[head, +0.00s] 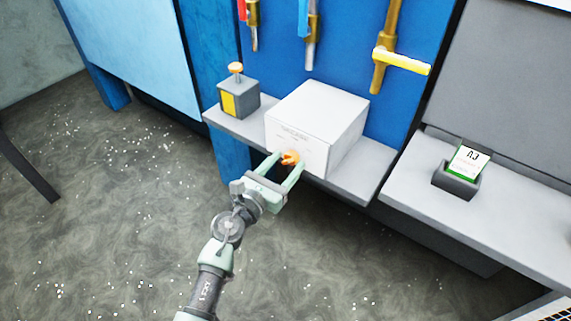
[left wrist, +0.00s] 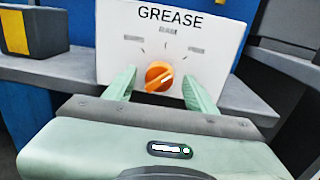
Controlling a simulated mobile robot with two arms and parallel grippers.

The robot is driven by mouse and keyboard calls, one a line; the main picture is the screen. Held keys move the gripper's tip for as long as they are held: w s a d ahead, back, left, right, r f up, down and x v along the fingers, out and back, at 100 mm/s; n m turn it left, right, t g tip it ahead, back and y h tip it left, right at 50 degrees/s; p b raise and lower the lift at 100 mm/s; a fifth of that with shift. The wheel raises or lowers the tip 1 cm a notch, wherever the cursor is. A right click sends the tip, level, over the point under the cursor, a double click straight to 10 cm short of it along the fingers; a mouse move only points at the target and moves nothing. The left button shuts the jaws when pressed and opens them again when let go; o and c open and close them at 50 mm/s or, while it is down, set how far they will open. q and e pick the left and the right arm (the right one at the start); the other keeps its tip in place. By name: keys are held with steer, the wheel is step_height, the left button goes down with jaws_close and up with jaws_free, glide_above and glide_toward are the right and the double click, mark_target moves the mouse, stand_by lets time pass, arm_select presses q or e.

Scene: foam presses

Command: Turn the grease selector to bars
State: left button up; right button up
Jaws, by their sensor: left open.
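The grease selector is a white box (head: 318,110) on a grey shelf, with an orange round knob (head: 290,158) low on its front. In the left wrist view the box face (left wrist: 222,48) reads GREASE, and the knob (left wrist: 157,74) has a pale pointer line slanting up to the right. Short labels sit left, above and right of the knob, too small to read. My left gripper (head: 287,165) is open, its two pale green fingers reaching toward the box face, one on each side of the knob. I cannot tell whether they touch it. My right gripper is out of view.
A green-and-white card (head: 467,160) stands in a dark holder on the right ledge.

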arm_select(q)
steer(key=shift+c, duration=0.4)
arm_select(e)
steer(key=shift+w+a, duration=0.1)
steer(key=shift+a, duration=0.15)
arm_select(q)
jaws_close()
steer(key=shift+r+n+p, duration=0.2)
steer(key=shift+n+p, duration=1.45)
steer(key=shift+n, duration=0.05)
steer(key=n+p, duration=0.2)
steer(key=n, duration=0.2)
steer(key=shift+g+p, duration=0.3)
steer(key=shift+p, duration=0.05)
steer(key=n+p, duration=0.2)
steer(key=n, duration=0.3)
steer(key=shift+w+a+f+n+g, duration=0.1)
steer(key=shift+n+g, duration=0.2)
steer(key=shift+f+n+h+p, duration=0.1)
steer(key=shift+n+h+p, duration=0.2)
steer(key=shift+n+p, duration=1.1)
arm_select(e)
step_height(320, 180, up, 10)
steer(key=b, duration=0.1)
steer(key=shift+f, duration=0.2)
arm_select(q)
steer(key=shift+n, duration=0.8)
steer(key=shift+o, duration=0.4)
jaws_free()
